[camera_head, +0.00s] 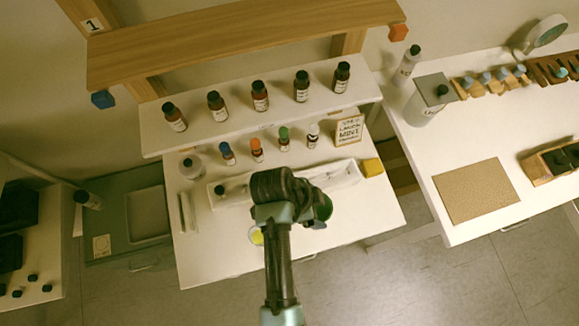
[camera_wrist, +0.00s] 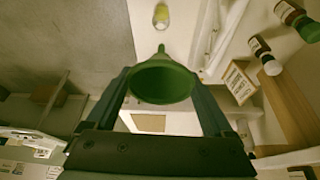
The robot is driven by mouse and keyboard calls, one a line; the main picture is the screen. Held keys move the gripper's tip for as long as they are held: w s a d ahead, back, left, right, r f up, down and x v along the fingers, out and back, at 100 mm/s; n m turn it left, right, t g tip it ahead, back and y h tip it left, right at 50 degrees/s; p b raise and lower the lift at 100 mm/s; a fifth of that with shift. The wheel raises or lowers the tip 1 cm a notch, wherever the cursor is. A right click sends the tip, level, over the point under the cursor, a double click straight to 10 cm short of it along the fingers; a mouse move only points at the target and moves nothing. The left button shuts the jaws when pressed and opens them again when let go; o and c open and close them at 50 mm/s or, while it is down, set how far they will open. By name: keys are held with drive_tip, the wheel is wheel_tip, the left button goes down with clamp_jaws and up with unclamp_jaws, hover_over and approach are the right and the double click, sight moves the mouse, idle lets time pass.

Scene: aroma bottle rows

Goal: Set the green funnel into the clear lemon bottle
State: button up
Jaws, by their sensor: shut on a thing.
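The green funnel (camera_wrist: 162,82) is held between the two fingers of my gripper (camera_wrist: 160,74) in the wrist view. Its wide mouth faces the camera and its narrow spout points up the picture, toward a clear bottle with yellow contents (camera_wrist: 161,16). The spout tip and the bottle look apart. In the head view the funnel (camera_head: 323,207) shows as a dark green round beside my gripper, whose fingers are hidden. The yellow bottle (camera_head: 257,237) stands on the white table, left of my forearm and partly hidden by it.
A white tray (camera_head: 232,197) lies behind my arm, with a yellow block (camera_head: 372,167) at its right end. Small coloured-cap bottles and a sign (camera_head: 349,130) stand behind it, and dark-capped bottles on the raised shelf (camera_head: 188,135). The table's front left (camera_head: 205,262) is clear.

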sight(318, 211)
drive_tip(key=shift+d+r+m+p, duration=0.15)
drive_tip(key=shift+d+m+p, duration=0.25)
drive_tip(key=shift+d, duration=0.5)
drive_tip(key=shift+f+b, duration=2.3)
drive_tip(key=shift+f, duration=0.65)
drive_tip(key=shift+f+b, duration=1.8)
drive_tip(key=shift+f, duration=0.75)
drive_tip(key=o, duration=1.1)
drive_tip(key=shift+r, duration=0.1)
drive_tip(key=shift+c, duration=0.2)
